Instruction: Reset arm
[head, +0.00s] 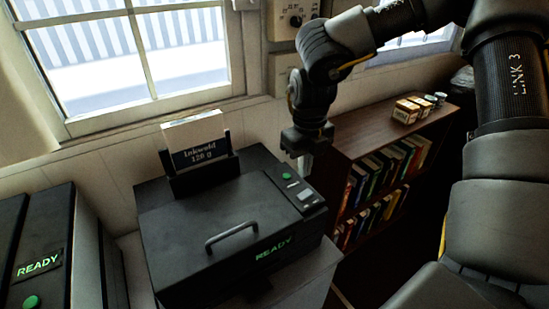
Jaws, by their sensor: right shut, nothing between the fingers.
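My right arm comes in from the right and bends down at the wrist. Its gripper (306,162) is shut and empty, pointing down. It hangs by the right rear part of a black printer (190,240), near the printer's small control panel (300,192). I cannot tell whether it touches the printer. The panel has a green button (286,176), and the printer's front shows a green "READY". My left gripper is not in view.
A paper pack (194,132) labelled "Inkwold 120 g" stands in the printer's rear feeder. Another dark machine (60,235) marked "READY" stands at left. A brown bookshelf (345,145) with books and small boxes (405,111) on top stands at right. A window (130,55) is behind.

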